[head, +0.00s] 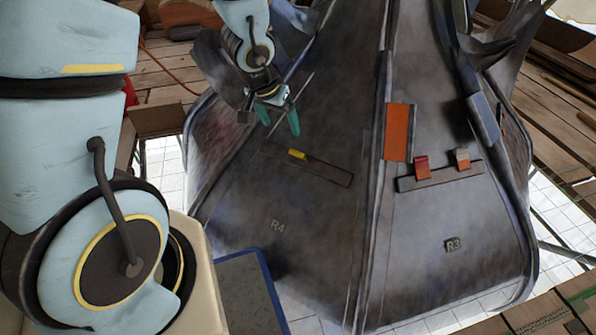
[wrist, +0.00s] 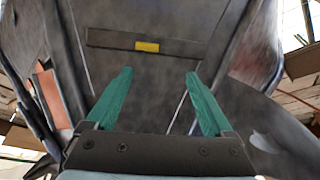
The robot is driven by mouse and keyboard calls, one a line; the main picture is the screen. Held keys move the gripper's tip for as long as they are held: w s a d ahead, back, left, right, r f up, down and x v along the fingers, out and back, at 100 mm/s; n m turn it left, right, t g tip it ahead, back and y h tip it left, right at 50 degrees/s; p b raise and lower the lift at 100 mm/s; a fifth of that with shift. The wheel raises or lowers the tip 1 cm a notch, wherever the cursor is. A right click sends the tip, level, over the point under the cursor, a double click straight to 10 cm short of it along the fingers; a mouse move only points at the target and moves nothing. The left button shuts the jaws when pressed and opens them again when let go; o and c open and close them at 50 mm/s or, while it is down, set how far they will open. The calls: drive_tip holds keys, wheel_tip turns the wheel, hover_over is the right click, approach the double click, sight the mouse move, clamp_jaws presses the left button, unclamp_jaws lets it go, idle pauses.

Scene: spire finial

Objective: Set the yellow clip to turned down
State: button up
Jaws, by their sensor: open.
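The yellow clip (head: 297,154) sits on a dark bar (head: 328,172) on the grey metal face marked R4, towards the bar's left end in the head view. In the wrist view the yellow clip (wrist: 147,46) shows as a small flat block on the bar, ahead of the fingers. My gripper (head: 277,118) has green fingers, spread apart with nothing between them. It is above and left of the clip in the head view, apart from it. In the wrist view the gripper (wrist: 158,75) points towards the bar, with the clip beyond its fingertips and between their lines.
On the neighbouring face marked R3, a red clip (head: 421,167) and a tan-topped clip (head: 462,158) stand on another bar. An orange plate (head: 397,132) is fixed beside the raised ridge. Wooden planks (head: 566,115) lie around. The face below the clip's bar is clear.

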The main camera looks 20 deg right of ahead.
sight(298, 153)
drive_tip(key=shift+m, duration=0.3)
drive_tip(key=b+x, duration=0.2)
drive_tip(key=x, duration=0.2)
drive_tip(key=s+d+b+x, duration=0.1)
drive_tip(key=b+x, duration=0.1)
drive_tip(key=x, duration=0.3)
drive_tip(key=s+b+x, duration=0.1)
drive_tip(key=b+x, duration=0.1)
drive_tip(key=x, duration=0.3)
drive_tip(key=shift+s+d+b, duration=0.1)
drive_tip(key=shift+d+b, duration=0.1)
drive_tip(key=shift+b, duration=0.15)
drive_tip(key=c, duration=1.4)
drive_tip(key=shift+o, duration=0.2)
drive_tip(key=shift+r+p, duration=0.15)
drive_tip(key=shift+p, duration=0.5)
